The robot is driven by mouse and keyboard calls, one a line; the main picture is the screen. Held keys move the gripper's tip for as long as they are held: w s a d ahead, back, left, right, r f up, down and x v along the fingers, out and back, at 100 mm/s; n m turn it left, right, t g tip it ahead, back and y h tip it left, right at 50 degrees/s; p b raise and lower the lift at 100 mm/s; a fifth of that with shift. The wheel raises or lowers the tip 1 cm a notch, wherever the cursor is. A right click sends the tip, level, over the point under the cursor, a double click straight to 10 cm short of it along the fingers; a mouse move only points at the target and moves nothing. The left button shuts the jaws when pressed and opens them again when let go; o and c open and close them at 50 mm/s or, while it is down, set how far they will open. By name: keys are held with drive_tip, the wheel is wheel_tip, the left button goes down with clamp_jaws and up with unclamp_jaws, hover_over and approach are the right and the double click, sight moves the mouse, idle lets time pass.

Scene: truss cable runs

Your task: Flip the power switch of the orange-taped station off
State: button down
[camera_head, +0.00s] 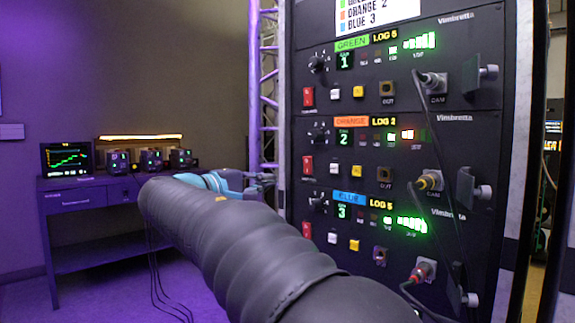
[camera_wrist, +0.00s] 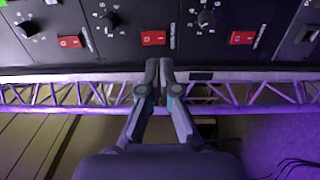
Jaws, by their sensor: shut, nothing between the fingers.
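The orange-taped station (camera_head: 400,150) is the middle unit of the black rack in the head view, with an orange label (camera_head: 351,122) and a lit green "2". Its red power switch (camera_head: 307,164) is at the unit's left edge. In the wrist view, the middle of three red switches (camera_wrist: 154,38) appears to be this one, just beyond the fingertips. My gripper (camera_wrist: 160,66) is shut and empty, its tips near the rack's edge and apart from the switch. It also shows in the head view (camera_head: 268,180), left of the rack, partly hidden by my arm.
The green station (camera_head: 400,70) is above and the blue station (camera_head: 400,230) below, each with its own red switch. Cables hang from the plugs at right. A metal truss (camera_head: 262,80) stands beside the rack. A desk (camera_head: 90,200) with small devices is at left.

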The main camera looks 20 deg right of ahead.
sight(309, 158)
drive_tip(key=shift+w+a+r+h, duration=0.3)
drive_tip(key=shift+w+a+r, duration=0.05)
drive_tip(key=shift+r, duration=0.15)
drive_tip(key=shift+w+a+r+h, duration=0.3)
drive_tip(key=shift+r, duration=0.2)
drive_tip(key=shift+d, duration=0.15)
drive_tip(key=p+x, duration=0.1)
drive_tip(key=x, duration=1.2)
drive_tip(key=shift+w+d, duration=0.15)
drive_tip(key=shift+d, duration=0.2)
